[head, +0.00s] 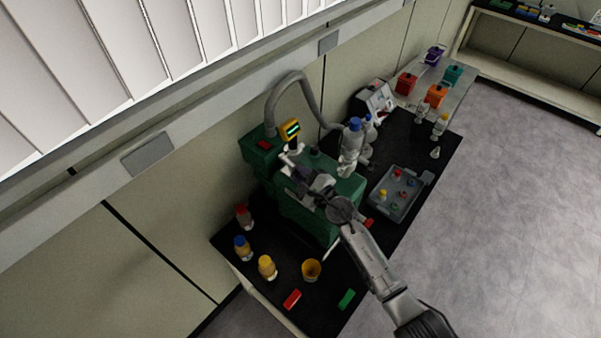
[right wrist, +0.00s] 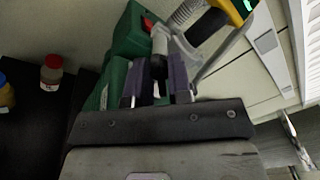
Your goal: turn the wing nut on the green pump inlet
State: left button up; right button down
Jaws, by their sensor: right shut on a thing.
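The green pump (head: 307,219) stands on the black bench top, and part of its green body shows in the right wrist view (right wrist: 128,37). My right gripper (head: 297,172) is over the top of the pump, at the inlet fittings. In the right wrist view, its two purplish fingers (right wrist: 157,82) close around a small dark part, which looks like the wing nut (right wrist: 158,67), below a pale inlet pipe (right wrist: 160,42). In the head view the wing nut is hidden by the gripper. My left gripper is not in view.
A grey hose (head: 272,103) arches behind the pump beside a yellow gauge (head: 290,130). Blue-capped glassware (head: 351,145) and a grey tray (head: 399,205) stand to the right. Several bottles and an orange cup (head: 311,270) stand at the bench's near end.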

jog(key=shift+m+p, duration=0.5)
jog(key=shift+m, duration=2.5)
jog(key=c, duration=1)
grip_release()
jog(key=shift+c, duration=0.2)
jog(key=shift+s+d+r+p, duration=0.1)
jog(key=shift+s+d+p, duration=0.2)
jog(key=shift+s+d, duration=0.1)
jog(key=p+v, duration=0.2)
jog(key=v, duration=1)
jog(key=shift+s, duration=0.35)
jog(key=shift+d, duration=0.15)
